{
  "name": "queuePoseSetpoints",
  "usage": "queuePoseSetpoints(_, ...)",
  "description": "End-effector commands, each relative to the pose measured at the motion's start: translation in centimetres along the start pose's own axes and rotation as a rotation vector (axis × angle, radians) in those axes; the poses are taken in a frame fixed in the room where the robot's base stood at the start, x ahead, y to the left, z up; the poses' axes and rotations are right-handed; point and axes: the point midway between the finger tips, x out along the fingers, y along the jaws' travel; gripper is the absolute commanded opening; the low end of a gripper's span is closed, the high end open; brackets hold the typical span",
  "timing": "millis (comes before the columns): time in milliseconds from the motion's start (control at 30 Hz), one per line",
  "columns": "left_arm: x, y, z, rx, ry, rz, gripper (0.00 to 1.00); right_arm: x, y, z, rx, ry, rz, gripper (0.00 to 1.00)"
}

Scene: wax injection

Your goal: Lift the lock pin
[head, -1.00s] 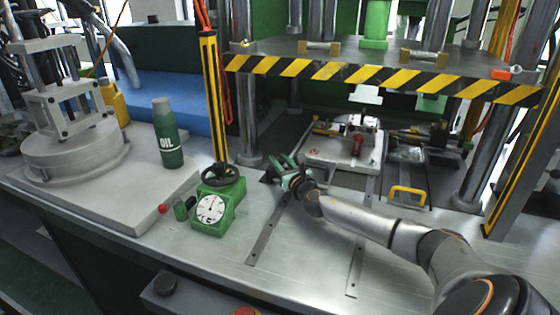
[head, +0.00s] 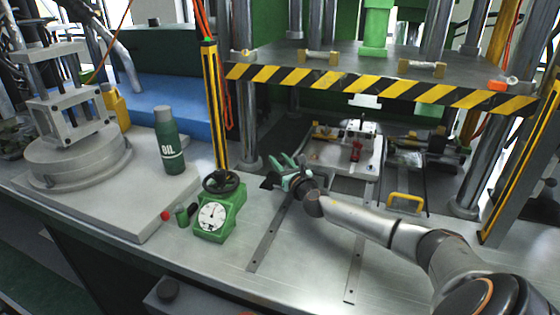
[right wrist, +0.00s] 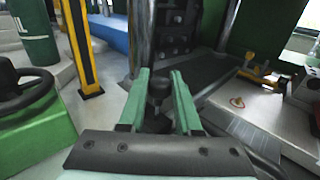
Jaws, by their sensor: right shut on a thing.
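My right gripper (head: 279,164) has green fingers and is near the post at the left of the press, left of the white mold block. In the right wrist view its fingers (right wrist: 159,82) are closed around a dark, round-topped pin (right wrist: 158,88), which I take as the lock pin. The fingers hide much of it, and I cannot tell whether its lower end is still seated. In the head view the pin cannot be made out clearly. My left gripper is not in view.
The white mold block (head: 330,155) with a red handle (head: 356,150) sits under the striped press plate (head: 380,80). A green gauge box (head: 228,212) with a handwheel and an oil bottle (head: 169,142) stand to the left.

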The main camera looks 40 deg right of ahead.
Motion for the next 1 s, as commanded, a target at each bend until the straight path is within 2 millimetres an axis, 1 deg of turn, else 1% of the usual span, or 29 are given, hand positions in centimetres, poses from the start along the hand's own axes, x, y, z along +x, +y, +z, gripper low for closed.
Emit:
queuePoseSetpoints(33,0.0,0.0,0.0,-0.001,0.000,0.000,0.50,0.1,-0.1,0.6,0.000,-0.012,-0.003,0.00)
queuePoseSetpoints(67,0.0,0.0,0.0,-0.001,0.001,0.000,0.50,0.1,-0.1,0.7,0.000,-0.012,-0.003,0.00)
queuePoseSetpoints(100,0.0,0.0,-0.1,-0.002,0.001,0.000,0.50,0.1,-0.1,0.7,0.001,-0.013,-0.003,0.37)
queuePoseSetpoints(167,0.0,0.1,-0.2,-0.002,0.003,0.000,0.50,0.1,-0.1,0.7,0.001,-0.012,-0.003,0.44)
queuePoseSetpoints(200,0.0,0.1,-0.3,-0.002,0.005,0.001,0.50,0.1,-0.1,0.6,0.001,-0.011,-0.003,0.45)
queuePoseSetpoints(433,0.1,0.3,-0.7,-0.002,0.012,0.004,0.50,0.0,-0.1,0.4,0.000,-0.008,-0.002,0.45)
queuePoseSetpoints(567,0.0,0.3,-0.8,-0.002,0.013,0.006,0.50,-0.6,-0.1,0.3,-0.001,-0.007,-0.002,0.45)
queuePoseSetpoints(667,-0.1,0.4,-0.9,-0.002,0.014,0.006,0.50,-1.6,-0.1,0.3,-0.003,-0.005,0.000,0.45)
queuePoseSetpoints(1000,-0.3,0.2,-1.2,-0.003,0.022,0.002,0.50,-6.9,-0.1,0.2,-0.004,-0.004,0.000,0.45)
